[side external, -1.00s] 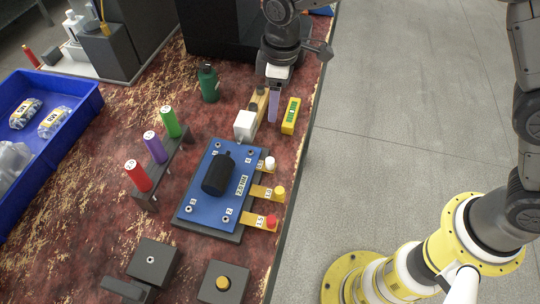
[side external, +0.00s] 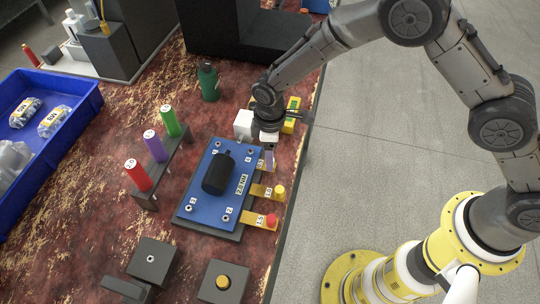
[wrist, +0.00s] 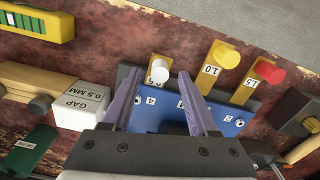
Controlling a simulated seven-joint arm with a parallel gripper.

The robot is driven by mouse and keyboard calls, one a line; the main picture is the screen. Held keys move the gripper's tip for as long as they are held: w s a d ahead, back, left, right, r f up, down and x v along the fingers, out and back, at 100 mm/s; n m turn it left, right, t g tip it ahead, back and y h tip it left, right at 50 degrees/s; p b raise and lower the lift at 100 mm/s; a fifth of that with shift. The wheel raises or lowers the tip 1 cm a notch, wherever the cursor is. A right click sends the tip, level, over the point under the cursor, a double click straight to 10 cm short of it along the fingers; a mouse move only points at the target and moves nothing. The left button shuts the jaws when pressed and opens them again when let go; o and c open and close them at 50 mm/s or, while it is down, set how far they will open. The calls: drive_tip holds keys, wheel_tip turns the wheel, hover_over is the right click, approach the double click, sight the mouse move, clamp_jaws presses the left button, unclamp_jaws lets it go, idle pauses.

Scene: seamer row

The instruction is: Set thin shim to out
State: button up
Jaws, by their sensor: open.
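The thin shim, a yellow tab labelled 0.5 with a white knob (wrist: 159,66), sticks out from the edge of the blue plate (side external: 207,208). My gripper (wrist: 161,78) is open, its purple fingers on either side of the white knob in the wrist view and apart from it. In the side view my gripper (side external: 268,164) is over that tab and hides its knob. The 1.0 shim with a yellow knob (side external: 278,192) and the 1.5 shim with a red knob (side external: 271,220) stick out from the same edge.
A white block marked GAP 0.5 MM (wrist: 83,106) and a yellow-green level-like bar (wrist: 35,22) lie close to my gripper. A black cylinder (side external: 217,174) lies on the plate. A rack (side external: 164,166) holds red, purple and green cylinders. A blue bin (side external: 75,115) is at left.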

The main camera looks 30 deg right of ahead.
drive_tip(key=shift+f, duration=0.8)
clamp_jaws()
idle(1.0)
